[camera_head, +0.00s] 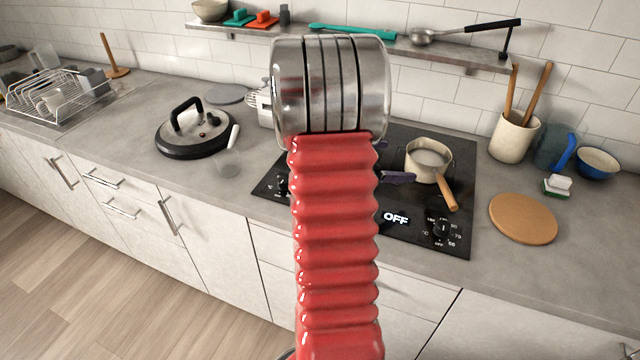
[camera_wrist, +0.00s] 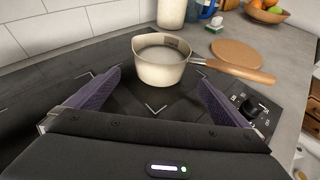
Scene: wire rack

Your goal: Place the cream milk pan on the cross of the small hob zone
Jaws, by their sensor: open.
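The cream milk pan (camera_head: 428,172) stands upright on the right part of the black hob (camera_head: 462,190), its wooden handle towards the front edge. In the wrist view the pan (camera_wrist: 160,72) is just ahead, between the lines of my two purple fingers, with its handle running right. My gripper (camera_wrist: 159,80) is open and empty, and I see no finger touching the pan. In the head view one purple finger of my gripper (camera_head: 398,177) shows left of the pan; my arm hides the rest. White corner marks show on the hob near the pan. I cannot make out a cross.
A round wooden board (camera_head: 523,218) lies right of the hob, with a utensil crock (camera_head: 514,138) behind it. A shelf (camera_head: 455,59) with a ladle runs above the hob. A large pan lid (camera_head: 192,132) lies to the left. The hob's front right carries a knob (camera_head: 440,230).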

